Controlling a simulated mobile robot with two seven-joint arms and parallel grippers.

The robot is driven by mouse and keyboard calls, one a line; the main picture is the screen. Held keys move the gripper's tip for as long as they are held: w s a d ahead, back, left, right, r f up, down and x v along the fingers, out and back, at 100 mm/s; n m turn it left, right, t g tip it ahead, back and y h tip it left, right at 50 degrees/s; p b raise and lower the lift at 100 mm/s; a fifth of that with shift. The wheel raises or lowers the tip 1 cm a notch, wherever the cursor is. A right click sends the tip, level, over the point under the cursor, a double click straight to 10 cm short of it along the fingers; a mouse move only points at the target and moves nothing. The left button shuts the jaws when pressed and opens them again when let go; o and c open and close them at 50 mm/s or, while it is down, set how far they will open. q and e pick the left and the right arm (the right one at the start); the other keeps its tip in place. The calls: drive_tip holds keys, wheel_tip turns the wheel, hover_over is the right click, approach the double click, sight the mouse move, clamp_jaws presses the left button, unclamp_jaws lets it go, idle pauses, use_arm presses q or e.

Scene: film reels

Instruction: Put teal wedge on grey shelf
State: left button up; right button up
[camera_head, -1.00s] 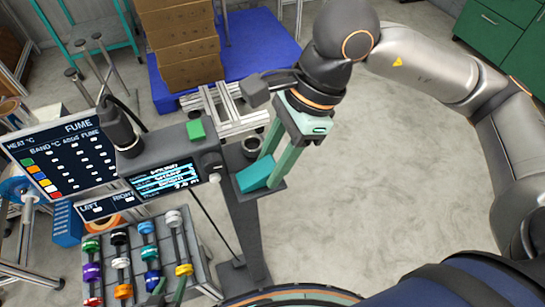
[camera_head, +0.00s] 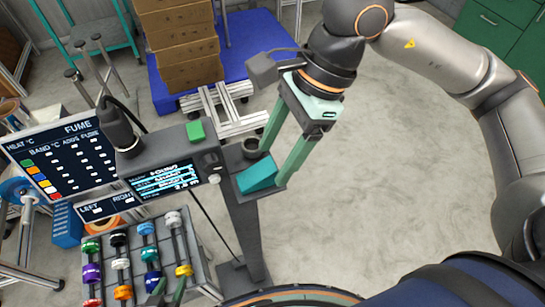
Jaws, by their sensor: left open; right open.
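The teal wedge (camera_head: 257,174) rests on the small grey shelf (camera_head: 233,160) fixed to the dark post, right of the display box. My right gripper (camera_head: 271,166) is open, its two green fingers reaching down over the shelf. One fingertip is behind the wedge and the other is at its right side; the wedge is not clamped between them. Whether a finger touches it is hard to tell. My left gripper (camera_head: 167,291) shows only as green fingertips at the bottom edge, by the ring rack, open.
A dark cup (camera_head: 252,148) stands at the back of the shelf. A rack of coloured rings (camera_head: 205,262) lies below. Floor at right is clear.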

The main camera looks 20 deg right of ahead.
drive_tip(key=v, duration=0.9)
drive_tip(key=shift+d+r, duration=0.15)
drive_tip(key=shift+r, duration=0.15)
